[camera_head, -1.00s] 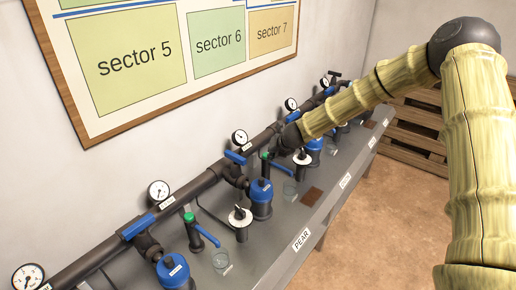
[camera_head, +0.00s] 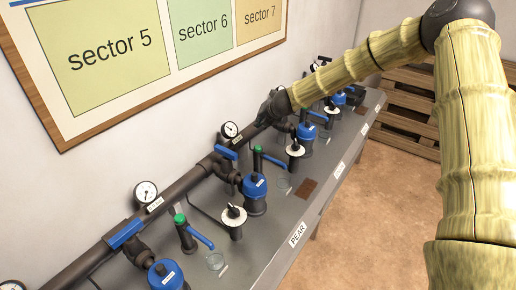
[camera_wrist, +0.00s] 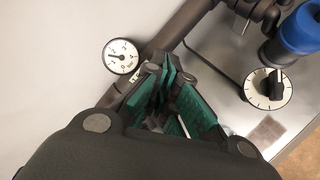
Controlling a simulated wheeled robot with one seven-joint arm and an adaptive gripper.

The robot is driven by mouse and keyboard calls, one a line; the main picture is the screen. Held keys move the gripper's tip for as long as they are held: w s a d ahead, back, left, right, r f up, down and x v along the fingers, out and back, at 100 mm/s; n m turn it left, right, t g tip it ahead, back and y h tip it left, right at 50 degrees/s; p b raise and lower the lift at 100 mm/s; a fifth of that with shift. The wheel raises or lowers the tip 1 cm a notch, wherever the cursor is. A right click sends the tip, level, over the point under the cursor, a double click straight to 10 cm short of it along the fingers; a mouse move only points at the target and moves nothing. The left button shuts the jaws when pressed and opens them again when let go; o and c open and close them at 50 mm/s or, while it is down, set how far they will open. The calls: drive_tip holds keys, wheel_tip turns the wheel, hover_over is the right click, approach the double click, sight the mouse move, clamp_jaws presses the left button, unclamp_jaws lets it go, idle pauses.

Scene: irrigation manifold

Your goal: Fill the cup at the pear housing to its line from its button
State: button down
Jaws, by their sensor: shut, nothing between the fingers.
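A PEAR label (camera_head: 298,234) is on the bench's front edge. A clear cup (camera_head: 216,261) stands on the bench behind and left of it, by a tap with a green button (camera_head: 180,219) and blue lever. A blue-capped housing (camera_head: 254,187) stands further along. I cannot tell for certain which housing the label belongs to. The cup's fill line and water level are too small to read. My gripper (camera_head: 272,107) is shut and empty, high by the pipe, beyond the cup and apart from it. Its green-padded fingers show in the wrist view (camera_wrist: 170,95); no cup or button is visible there.
A dark pipe (camera_head: 180,188) with gauges (camera_head: 146,193) runs along the wall. A white dial (camera_head: 233,214) stands near the blue-capped housing. Another dial (camera_wrist: 268,88) is right of my fingers in the wrist view. A brown plate (camera_head: 306,188) lies on the bench. Wooden pallets (camera_head: 405,105) stand at the back.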

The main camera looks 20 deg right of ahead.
sight(260, 146)
drive_tip(key=shift+f+b, duration=3.15)
drive_tip(key=shift+f, duration=1.05)
drive_tip(key=shift+f+b, duration=0.4)
drive_tip(key=shift+s+f+b, duration=0.1)
drive_tip(key=shift+f+b, duration=0.4)
drive_tip(key=shift+f, duration=0.05)
drive_tip(key=shift+r, duration=0.1)
drive_tip(key=shift+r+p, duration=0.75)
drive_tip(key=shift+r, duration=0.15)
drive_tip(key=shift+r+p, duration=1.9)
drive_tip(key=shift+r, duration=0.65)
